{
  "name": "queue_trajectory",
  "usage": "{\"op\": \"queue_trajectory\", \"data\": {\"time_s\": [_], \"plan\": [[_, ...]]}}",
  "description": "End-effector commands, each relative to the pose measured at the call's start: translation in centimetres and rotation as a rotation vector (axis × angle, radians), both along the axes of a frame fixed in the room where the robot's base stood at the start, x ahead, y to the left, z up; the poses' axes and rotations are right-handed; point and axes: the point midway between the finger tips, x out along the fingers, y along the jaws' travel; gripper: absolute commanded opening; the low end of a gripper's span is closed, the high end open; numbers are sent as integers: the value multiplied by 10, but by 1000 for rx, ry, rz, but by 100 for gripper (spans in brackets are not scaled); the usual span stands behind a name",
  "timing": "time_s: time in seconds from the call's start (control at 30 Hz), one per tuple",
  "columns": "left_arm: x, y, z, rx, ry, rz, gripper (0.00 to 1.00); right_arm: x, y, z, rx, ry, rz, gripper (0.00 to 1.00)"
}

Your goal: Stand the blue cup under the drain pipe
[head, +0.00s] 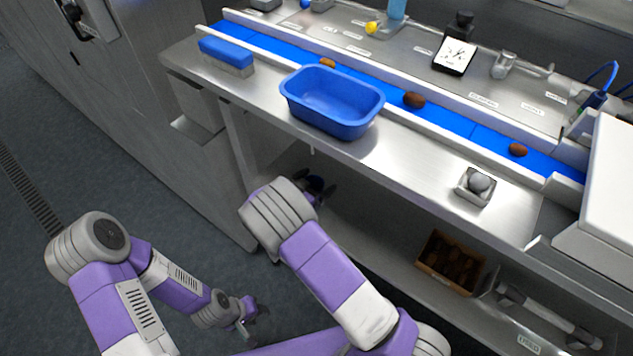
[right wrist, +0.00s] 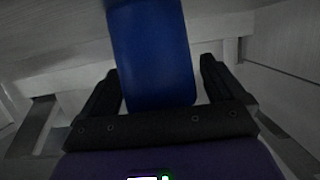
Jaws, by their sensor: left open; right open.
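The blue cup (right wrist: 152,55) appears in the right wrist view as a dark blue, rounded body between the two black fingers of my right gripper (right wrist: 160,78). A gap shows on each side, so the fingers are apart from it. In the head view my right gripper (head: 318,187) is small and dark, under the front edge of the steel counter, mostly behind my arm. My left gripper (head: 248,318) hangs low over the floor at the left, open and empty. A small pale stub (head: 313,151) under the counter edge may be the drain pipe; I cannot tell.
The steel counter (head: 400,160) holds a blue tub (head: 335,117), a blue-topped brush (head: 226,50) and a blue belt (head: 455,122) carrying several dates. A lower shelf (head: 380,235) bears a cardboard box (head: 428,262). The floor at left is clear.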

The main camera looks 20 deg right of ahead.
Motion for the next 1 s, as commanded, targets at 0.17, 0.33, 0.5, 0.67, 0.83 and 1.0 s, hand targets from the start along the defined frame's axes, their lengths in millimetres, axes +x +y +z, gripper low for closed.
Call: {"op": "queue_trajectory", "data": {"time_s": [0.17, 0.33, 0.5, 0.67, 0.83, 1.0], "plan": [[0, 0, 7, 0, 0, 0, 43, -20, 28, 11, 2, 2, 7, 96], [0, 0, 13, 0, 0, 0, 43, -42, 56, 22, 2, 1, 5, 96], [0, 0, 16, 0, 0, 0, 43, -59, 77, 30, 2, 1, 5, 96], [0, 0, 18, 0, 0, 0, 43, -67, 87, 33, 2, 1, 3, 96], [0, 0, 18, 0, 0, 0, 43, -69, 89, 34, 1, 2, 3, 96], [0, 0, 18, 0, 0, 0, 43, -69, 89, 34, 1, 2, 2, 96]]}}
